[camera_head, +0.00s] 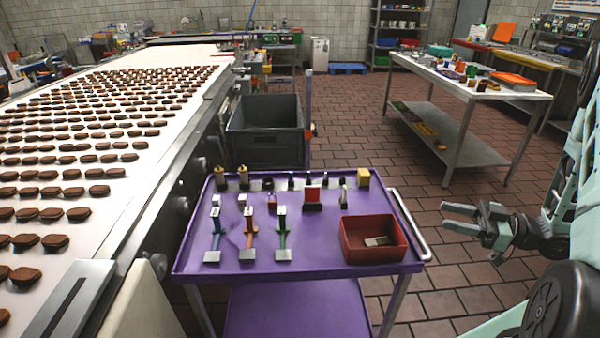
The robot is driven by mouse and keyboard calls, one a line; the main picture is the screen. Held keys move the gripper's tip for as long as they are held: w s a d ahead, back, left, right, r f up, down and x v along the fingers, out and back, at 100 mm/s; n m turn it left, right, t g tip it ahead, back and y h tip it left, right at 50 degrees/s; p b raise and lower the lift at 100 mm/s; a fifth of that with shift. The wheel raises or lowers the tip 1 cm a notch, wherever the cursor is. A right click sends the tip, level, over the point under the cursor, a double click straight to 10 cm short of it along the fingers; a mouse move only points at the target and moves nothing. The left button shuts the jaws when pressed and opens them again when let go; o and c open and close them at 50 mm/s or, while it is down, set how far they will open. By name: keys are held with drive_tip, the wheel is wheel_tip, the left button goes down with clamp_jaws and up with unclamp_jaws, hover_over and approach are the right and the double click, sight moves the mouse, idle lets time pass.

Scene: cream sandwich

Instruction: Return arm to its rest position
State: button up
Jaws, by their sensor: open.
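My gripper (460,218) is at the right of the head view, with its fingers pointing left and spread apart. Nothing shows between the fingers. It hangs in the air to the right of the purple cart (330,251), apart from the cart's metal handle. My arm (585,165) is pale green and is folded at the right edge of the picture, partly cut off by the frame.
The cart holds scrapers (283,235), small blocks and a red bin (372,251). A conveyor (110,190) covered with rows of brown cookies runs along the left. A grey crate (265,145) stands behind the cart. A white table (440,78) stands back right. Tiled floor (400,165) between is clear.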

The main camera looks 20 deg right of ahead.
drive_tip(key=w+a+r+g+h, duration=0.1)
drive_tip(key=w+a+h, duration=0.2)
drive_tip(key=w+a, duration=0.35)
drive_tip(key=w+a+r+g+h, duration=0.1)
drive_tip(key=w+a+h, duration=0.25)
drive_tip(key=w, duration=0.55)
drive_tip(key=a+r+m+g+h, duration=0.15)
drive_tip(key=a+r+h, duration=0.25)
drive_tip(key=a, duration=0.7)
drive_tip(key=s+a+r+g+h, duration=0.1)
drive_tip(key=s+a, duration=0.4)
drive_tip(key=s, duration=0.5)
drive_tip(key=s+a+r+g, duration=0.2)
drive_tip(key=s+a+g, duration=0.2)
drive_tip(key=s, duration=0.6)
drive_tip(key=s+a+r+g+h, duration=0.1)
drive_tip(key=s+a+g, duration=0.2)
drive_tip(key=s+a, duration=0.3)
drive_tip(key=s, duration=0.3)
drive_tip(key=shift+s+a+r+m+h, duration=0.2)
drive_tip(key=shift+s+r+m+h, duration=0.05)
drive_tip(key=shift+s+m+h, duration=0.15)
